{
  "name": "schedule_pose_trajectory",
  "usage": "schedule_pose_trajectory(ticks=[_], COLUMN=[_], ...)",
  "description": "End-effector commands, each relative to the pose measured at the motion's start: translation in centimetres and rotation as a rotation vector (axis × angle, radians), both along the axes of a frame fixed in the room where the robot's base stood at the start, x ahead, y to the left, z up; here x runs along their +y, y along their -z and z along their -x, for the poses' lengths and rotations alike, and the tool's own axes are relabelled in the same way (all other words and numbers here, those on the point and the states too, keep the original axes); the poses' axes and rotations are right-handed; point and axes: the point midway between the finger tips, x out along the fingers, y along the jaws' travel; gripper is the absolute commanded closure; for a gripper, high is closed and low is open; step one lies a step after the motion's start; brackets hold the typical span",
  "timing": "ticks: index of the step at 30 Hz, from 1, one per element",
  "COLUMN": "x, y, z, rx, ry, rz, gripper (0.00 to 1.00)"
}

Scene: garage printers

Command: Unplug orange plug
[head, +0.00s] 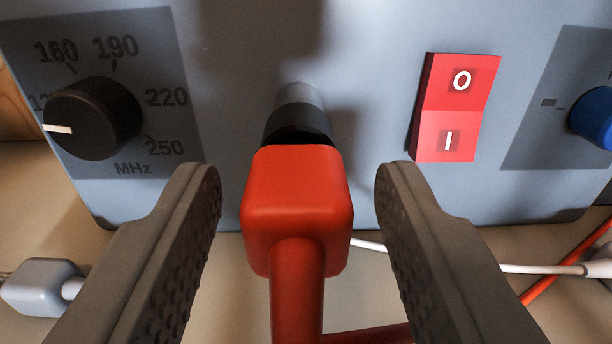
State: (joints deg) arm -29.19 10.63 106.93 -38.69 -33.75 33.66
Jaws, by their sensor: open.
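The orange plug (297,205), a rounded red-orange block with a thick cord of the same colour running down from it, is in the middle of the head view. Its far end meets a black and grey socket (299,112) on the front of a grey-blue panel (370,60), and it looks plugged in. My gripper (297,190) is open, with one dark ribbed finger on each side of the plug. A gap shows between each finger and the plug. The exact contact inside the socket is hidden.
A black MHz dial (93,118) is on the panel at left. A red rocker switch (456,108) and a blue knob (594,117) are at right. A grey plug (42,286) lies at lower left. White (540,269) and orange cables lie at lower right.

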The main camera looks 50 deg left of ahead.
Motion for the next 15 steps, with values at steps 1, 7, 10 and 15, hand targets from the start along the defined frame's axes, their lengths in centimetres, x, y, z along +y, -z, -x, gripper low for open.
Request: schedule_pose_trajectory(ticks=[1, 7, 10, 15], x=[-0.01, -0.02, -0.04, -0.26], y=[0.0, -0.01, -0.02, -0.03], z=[0.01, 0.01, 0.02, 0.19], rx=[0.0, 0.0, 0.0, 0.0], ry=[0.0, 0.0, 0.0, 0.0], rz=[0.0, 0.0, 0.0, 0.0], gripper=[0.6, 1.0, 1.0, 1.0])
